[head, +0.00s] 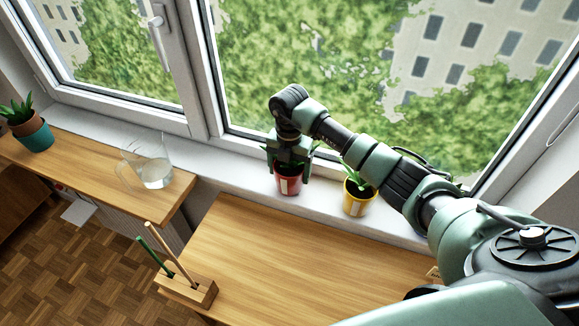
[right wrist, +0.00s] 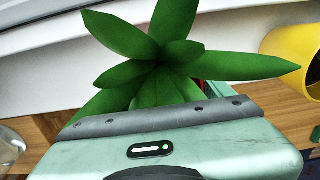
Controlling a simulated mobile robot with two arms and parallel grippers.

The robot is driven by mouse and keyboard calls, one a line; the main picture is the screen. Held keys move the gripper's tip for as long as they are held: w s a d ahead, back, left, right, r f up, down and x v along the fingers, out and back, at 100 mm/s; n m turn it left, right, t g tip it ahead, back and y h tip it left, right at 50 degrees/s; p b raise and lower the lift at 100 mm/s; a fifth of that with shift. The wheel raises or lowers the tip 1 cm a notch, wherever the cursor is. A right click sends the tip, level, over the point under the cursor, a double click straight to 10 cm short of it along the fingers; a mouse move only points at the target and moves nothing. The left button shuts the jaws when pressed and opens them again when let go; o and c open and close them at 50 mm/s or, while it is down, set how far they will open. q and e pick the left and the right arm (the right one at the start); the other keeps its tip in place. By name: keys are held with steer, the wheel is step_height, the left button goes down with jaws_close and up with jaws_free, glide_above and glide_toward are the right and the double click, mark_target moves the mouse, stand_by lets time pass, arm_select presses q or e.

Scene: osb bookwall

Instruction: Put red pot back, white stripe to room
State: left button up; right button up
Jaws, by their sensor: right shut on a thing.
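The red pot (head: 287,184) is on the white window sill or just above it; I cannot tell if it touches. Its white stripe (head: 283,185) faces the room side. My right gripper (head: 289,172) comes down from above and is shut on the red pot. The right wrist view shows the pot's green plant (right wrist: 158,65) beyond the gripper body, with only a sliver of red beside the leaves; most of the pot is hidden there. My left gripper is not in view.
A yellow pot (head: 357,198) with a plant stands close to the right on the sill (head: 235,172), under my right arm. A glass jug (head: 152,170) and a teal pot (head: 35,136) stand left. A wooden holder (head: 190,287) with sticks is on the desk (head: 290,250), otherwise mostly clear.

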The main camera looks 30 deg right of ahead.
mark_target(289, 173)
steer(key=shift+f, duration=0.1)
steer(key=o, duration=1.8)
step_height(289, 173, up, 12)
steer(key=b, duration=0.4)
